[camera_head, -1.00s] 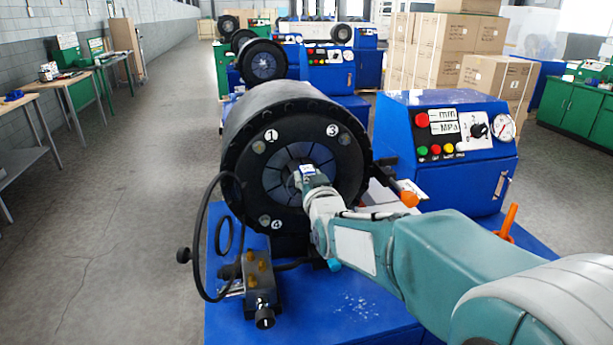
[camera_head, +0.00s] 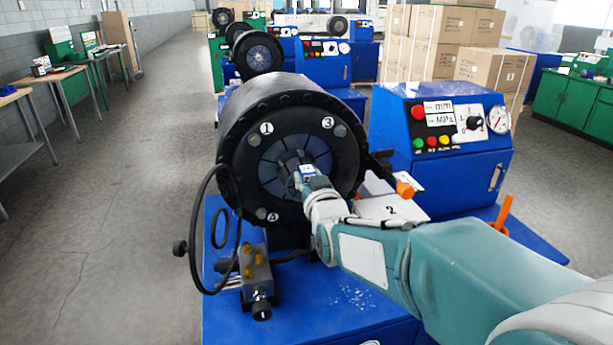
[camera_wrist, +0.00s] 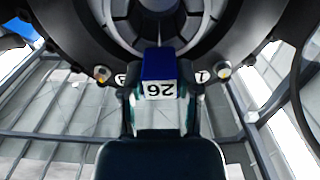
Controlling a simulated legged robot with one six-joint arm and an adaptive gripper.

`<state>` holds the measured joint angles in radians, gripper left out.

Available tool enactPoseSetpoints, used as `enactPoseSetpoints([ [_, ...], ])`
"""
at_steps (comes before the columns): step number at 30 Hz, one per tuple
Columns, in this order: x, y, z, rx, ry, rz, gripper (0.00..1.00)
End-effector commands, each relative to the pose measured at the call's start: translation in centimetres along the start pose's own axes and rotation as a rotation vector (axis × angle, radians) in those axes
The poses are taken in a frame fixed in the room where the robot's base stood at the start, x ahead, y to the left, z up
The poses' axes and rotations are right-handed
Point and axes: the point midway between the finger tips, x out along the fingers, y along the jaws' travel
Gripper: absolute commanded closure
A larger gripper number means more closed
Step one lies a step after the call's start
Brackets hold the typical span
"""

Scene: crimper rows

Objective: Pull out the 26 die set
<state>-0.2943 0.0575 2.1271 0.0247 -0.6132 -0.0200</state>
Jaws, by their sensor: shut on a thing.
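The 26 die set (camera_wrist: 160,68) is a small dark blue block with a white face. The face reads 26, upside down in the wrist view. My gripper (camera_wrist: 160,95) is shut on it, one finger on each side. In the head view the die set (camera_head: 307,170) and my gripper (camera_head: 312,182) are in front of the dark round crimper head (camera_head: 238,160), just right of and below its centre. The crimper's ring of die segments (camera_head: 290,152) lies behind the block. I cannot tell whether the block still touches the ring.
A black hose (camera_head: 197,235) loops at the left of the head to a valve block (camera_head: 255,275). The blue control box (camera_head: 455,175) stands at right. An orange-ended part (camera_head: 404,190) and a white card marked 2 (camera_head: 390,208) are near my arm. Floor at left is clear.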

Motion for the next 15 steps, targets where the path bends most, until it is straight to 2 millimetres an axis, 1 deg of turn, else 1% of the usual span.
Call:
enactPoseSetpoints([
  [1, -0.2, 0.0, -0.6, 0.0, 0.014, 0.0, 1.0],
  [15, -1.6, 0.0, -0.6, 0.0, 0.015, 0.0, 1.0],
])
